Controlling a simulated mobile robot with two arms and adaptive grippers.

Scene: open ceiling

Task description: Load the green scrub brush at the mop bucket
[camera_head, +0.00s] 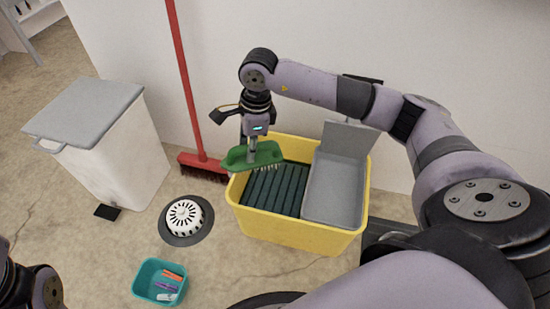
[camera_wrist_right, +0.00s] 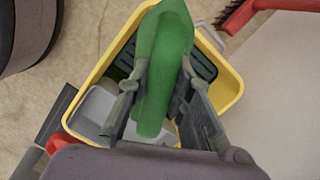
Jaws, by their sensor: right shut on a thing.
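The green scrub brush (camera_head: 252,156) hangs from my right gripper (camera_head: 252,150), bristles down, over the left rim area of the mop bucket. In the right wrist view the two fingers of the right gripper (camera_wrist_right: 155,90) are shut around the green body of the brush (camera_wrist_right: 165,60). The yellow mop bucket (camera_head: 295,232) stands on the floor by the wall. It holds a dark ribbed part at left and a grey tray at right. The yellow rim also shows in the right wrist view (camera_wrist_right: 100,60). Of my left arm only a part shows at the lower left; its gripper is out of view.
A red broom (camera_head: 185,80) leans on the wall left of the bucket. A white lidded bin (camera_head: 105,140) stands further left. A round floor drain (camera_head: 185,218) and a teal bin (camera_head: 145,285) with several small items are in front. Floor between them is clear.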

